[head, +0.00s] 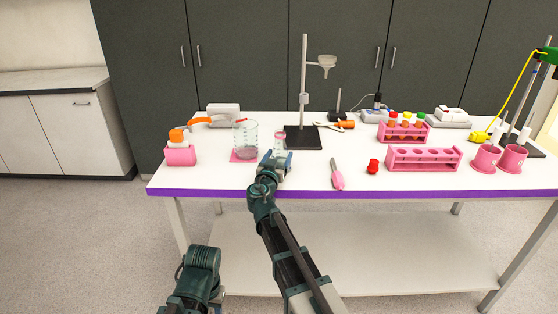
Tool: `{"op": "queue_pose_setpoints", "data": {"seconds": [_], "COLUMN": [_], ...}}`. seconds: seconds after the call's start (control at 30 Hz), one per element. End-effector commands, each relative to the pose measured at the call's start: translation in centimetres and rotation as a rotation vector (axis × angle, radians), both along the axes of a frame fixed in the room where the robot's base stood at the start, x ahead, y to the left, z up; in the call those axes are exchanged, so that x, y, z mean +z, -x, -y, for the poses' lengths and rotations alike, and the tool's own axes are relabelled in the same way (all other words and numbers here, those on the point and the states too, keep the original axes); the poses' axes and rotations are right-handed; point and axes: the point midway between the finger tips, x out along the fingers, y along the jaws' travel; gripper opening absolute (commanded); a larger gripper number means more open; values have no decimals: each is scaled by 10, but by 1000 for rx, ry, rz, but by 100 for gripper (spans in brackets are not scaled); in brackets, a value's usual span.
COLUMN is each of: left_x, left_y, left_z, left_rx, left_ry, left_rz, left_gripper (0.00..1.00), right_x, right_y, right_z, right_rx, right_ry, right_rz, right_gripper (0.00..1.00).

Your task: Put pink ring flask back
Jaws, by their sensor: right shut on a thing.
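A small clear flask with a pink ring (280,138) stands upright in the head view, right of a large glass beaker. My right gripper (276,157) reaches over the front of the table and is shut on the flask's lower part. The gripper hides the flask's base, so I cannot tell whether it touches the table. My left arm shows at the bottom left below the table edge, and its fingers are out of sight.
The beaker (246,143) stands on a pink mat (234,158), close left of the flask. A black stand base (303,143) is close behind right. A pink-handled tool (337,178), red cap (373,166) and pink rack (424,165) lie right. The front left tabletop is free.

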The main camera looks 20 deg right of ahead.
Motion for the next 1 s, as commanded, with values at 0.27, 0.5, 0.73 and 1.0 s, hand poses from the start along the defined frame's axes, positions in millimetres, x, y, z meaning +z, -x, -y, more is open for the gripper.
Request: {"op": "queue_pose_setpoints", "data": {"seconds": [0.27,0.5,0.73,1.0], "left_x": [-2,-2,1,1], "left_y": [0,0,0,0], "left_z": [0,0,0,0], "left_rx": [0,0,0,0], "left_ry": [0,0,0,0], "left_rz": [0,0,0,0], "left_gripper": [50,50,50,50], "right_x": [-2,-2,1,1], "right_y": [0,0,5,54], "right_z": [0,0,-3,-28], "right_rx": [0,0,1,2], "right_ry": [0,0,0,0], "right_rz": [0,0,0,0], "right_gripper": [80,100,100,100]}}
